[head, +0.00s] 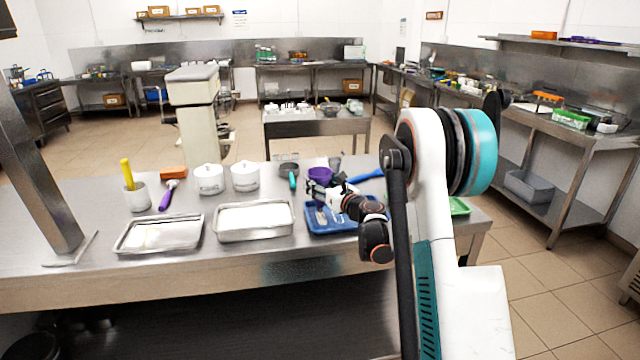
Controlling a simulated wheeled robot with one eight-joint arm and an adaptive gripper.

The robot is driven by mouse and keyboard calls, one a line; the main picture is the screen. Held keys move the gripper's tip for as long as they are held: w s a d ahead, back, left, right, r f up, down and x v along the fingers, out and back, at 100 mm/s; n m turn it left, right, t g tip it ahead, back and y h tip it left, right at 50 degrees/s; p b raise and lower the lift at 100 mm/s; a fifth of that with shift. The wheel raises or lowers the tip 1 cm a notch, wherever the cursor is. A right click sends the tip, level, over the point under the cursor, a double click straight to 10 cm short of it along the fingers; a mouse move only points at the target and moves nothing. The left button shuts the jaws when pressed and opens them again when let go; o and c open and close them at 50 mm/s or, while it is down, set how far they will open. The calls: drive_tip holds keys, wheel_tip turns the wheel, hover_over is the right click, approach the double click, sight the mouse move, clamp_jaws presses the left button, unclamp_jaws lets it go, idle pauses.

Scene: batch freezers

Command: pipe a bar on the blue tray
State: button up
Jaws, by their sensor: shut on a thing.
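The blue tray (325,230) lies on the steel table in front of me, partly covered by my arm on its right. My gripper (322,189) is over the tray's back left part and is shut on a purple cone-shaped thing (320,174), perhaps a piping bag. The purple thing's wide top shows above the fingers; its lower end is largely hidden by the gripper. Pale marks or pieces (320,214) show in the tray below the gripper, too small to tell what they are.
Two metal trays with pale contents, one (254,235) beside the blue tray and one (158,249) further left, stand on the table. Behind are white lidded pots (245,176), a cup (138,198) and a blue utensil (366,175). A green tray (459,207) is at right.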

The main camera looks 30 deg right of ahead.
sight(320, 171)
drive_tip(key=shift+r, duration=0.15)
drive_tip(key=shift+r+p, duration=1.25)
drive_tip(key=shift+r, duration=0.95)
